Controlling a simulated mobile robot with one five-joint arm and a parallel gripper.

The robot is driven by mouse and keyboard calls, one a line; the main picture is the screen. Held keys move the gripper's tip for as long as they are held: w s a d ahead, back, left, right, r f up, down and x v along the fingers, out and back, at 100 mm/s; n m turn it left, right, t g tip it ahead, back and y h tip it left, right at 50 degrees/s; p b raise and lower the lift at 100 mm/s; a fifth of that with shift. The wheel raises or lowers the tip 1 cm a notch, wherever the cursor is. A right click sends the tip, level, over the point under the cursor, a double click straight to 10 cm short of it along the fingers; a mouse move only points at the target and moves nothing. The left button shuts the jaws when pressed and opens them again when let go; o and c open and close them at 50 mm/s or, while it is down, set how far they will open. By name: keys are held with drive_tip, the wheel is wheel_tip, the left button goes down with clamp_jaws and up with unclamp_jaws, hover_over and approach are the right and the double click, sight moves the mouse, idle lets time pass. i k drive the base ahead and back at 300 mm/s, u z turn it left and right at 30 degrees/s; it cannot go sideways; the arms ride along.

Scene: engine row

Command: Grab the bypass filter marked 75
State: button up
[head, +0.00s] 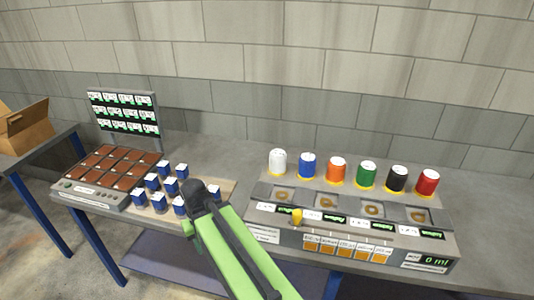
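Several small blue blocks with white tops, which look like the filters, stand on a tan board (229,187) at the left-centre of the table. One blue filter (170,187) stands mid-group, another (138,199) at the front left, and another (214,193) at the right, partly behind my arm. Their markings are too small to read, so I cannot tell which is marked 75. My green arm reaches up from the bottom, and its dark joint covers part of the group. My gripper does not show.
A brown-celled tray unit (104,172) with a label display (124,112) stands left of the filters. A grey console (350,232) with a yellow knob (297,216) is at right, behind it a row of coloured canisters (337,168). A cardboard box (24,130) sits far left.

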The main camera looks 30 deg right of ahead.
sight(278, 158)
drive_tip(key=u, duration=0.2)
drive_tip(key=i, duration=1.15)
drive_tip(key=u, duration=0.5)
